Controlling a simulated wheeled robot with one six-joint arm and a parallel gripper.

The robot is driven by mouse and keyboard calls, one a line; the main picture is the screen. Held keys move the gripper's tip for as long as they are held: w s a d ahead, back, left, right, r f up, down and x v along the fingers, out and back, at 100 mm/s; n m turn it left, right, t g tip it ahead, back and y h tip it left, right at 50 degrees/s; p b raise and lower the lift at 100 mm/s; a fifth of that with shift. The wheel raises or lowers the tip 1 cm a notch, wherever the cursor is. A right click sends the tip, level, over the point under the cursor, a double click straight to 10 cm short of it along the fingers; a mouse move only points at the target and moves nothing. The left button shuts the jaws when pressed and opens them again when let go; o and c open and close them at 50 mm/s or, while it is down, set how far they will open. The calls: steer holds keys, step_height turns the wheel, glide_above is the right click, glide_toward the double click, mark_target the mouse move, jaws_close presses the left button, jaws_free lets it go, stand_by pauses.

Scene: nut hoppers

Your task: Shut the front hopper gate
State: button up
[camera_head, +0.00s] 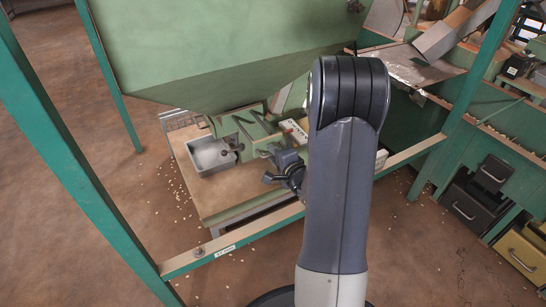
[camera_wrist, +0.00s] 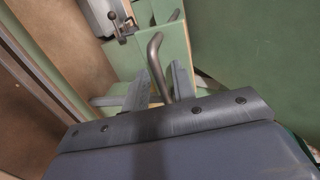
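The large green hopper (camera_head: 200,50) fills the top of the head view. Its green outlet (camera_head: 243,128) stands below it over a bench. My gripper (camera_head: 268,165) is beside the outlet, partly hidden by my arm. In the wrist view my gripper (camera_wrist: 160,70) is open, with one finger on each side of a bent grey metal handle (camera_wrist: 154,50). The handle stands out from a green panel (camera_wrist: 174,45). Contact between the fingers and the handle cannot be made out. The gate plate itself cannot be clearly told apart.
A metal tray (camera_head: 211,156) sits on the bench (camera_head: 235,190) left of the outlet. A green post (camera_head: 75,160) and a low rail (camera_head: 235,238) stand in front. Nuts lie scattered on the floor. Dark bins (camera_head: 475,205) stand at the right.

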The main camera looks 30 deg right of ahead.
steer(key=shift+w, duration=0.3)
steer(key=shift+c, duration=0.6)
jaws_close()
